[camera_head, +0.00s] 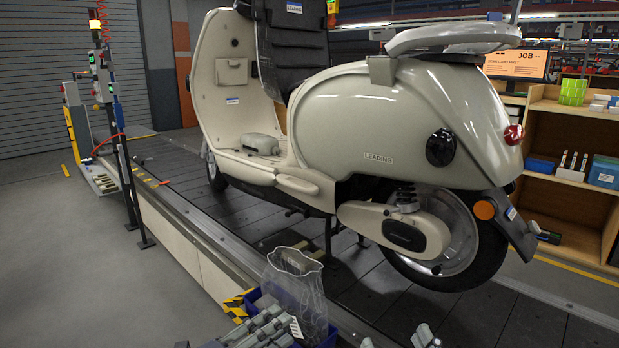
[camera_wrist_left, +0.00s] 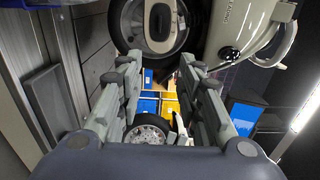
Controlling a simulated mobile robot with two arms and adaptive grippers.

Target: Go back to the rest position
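My left gripper (camera_head: 245,333) is at the bottom edge of the head view, in front of a blue bin. In the left wrist view its two fingers (camera_wrist_left: 158,66) stand apart with nothing between them. The tips of my right gripper (camera_head: 397,340) just show at the bottom edge, right of the left one. They are apart, with no object visible between them; the rest of this gripper is out of frame. A cream scooter (camera_head: 370,110) stands on the slat conveyor (camera_head: 365,290), beyond both grippers. It also shows in the left wrist view (camera_wrist_left: 232,22).
The blue bin (camera_head: 330,337) holds a clear plastic bag (camera_head: 297,285) beside the conveyor's near edge. A wooden shelf (camera_head: 560,195) with boxes stands at the right. Posts with signal lights (camera_head: 105,90) stand at the left. The grey floor (camera_head: 60,260) at the left is clear.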

